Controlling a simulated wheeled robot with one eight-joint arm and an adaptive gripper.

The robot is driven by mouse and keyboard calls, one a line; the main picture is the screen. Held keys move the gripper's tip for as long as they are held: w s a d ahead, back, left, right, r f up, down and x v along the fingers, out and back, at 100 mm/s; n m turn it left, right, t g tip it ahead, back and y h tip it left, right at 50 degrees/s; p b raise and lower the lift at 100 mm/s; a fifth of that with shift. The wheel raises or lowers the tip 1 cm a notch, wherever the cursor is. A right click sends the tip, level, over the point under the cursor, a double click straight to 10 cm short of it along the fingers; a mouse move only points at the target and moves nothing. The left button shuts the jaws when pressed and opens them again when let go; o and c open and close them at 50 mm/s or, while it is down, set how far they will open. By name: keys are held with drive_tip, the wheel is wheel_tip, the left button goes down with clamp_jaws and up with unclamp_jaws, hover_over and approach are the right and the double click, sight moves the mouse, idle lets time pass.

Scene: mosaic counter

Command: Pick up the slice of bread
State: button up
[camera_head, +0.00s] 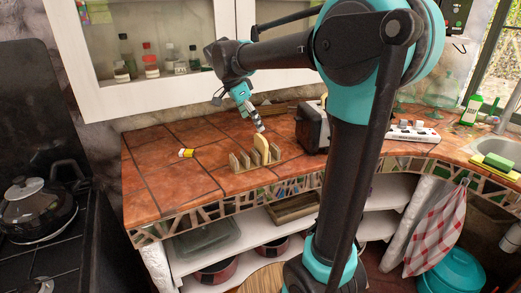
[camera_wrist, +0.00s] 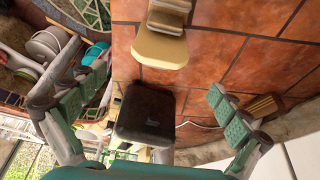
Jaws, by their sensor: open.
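The slice of bread (camera_head: 262,147) is pale yellow and stands upright in a small wooden slotted rack (camera_head: 236,163) on the tiled counter. In the wrist view the bread (camera_wrist: 160,48) shows at the top middle, against the rack (camera_wrist: 171,6). My gripper (camera_head: 258,127) is above and slightly left of the bread in the head view, pointing down. In the wrist view its two green-padded fingers (camera_wrist: 157,108) are spread wide with nothing held between them. The bread lies beyond the fingers, toward the top of that picture.
A dark toaster (camera_head: 312,130) stands right of the rack; it also shows in the wrist view (camera_wrist: 146,116). A small yellow-and-white item (camera_head: 186,153) lies to the left. A white power strip (camera_head: 413,133) is farther right. The left counter is mostly clear. A cabinet (camera_head: 128,100) hangs behind.

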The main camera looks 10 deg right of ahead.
sight(259, 139)
drive_tip(key=x, duration=0.4)
drive_tip(key=shift+f, duration=0.15)
drive_tip(key=shift+a+x, duration=0.2)
drive_tip(key=shift+x, duration=2.5)
drive_tip(key=shift+s, duration=0.1)
drive_tip(key=c, duration=0.7)
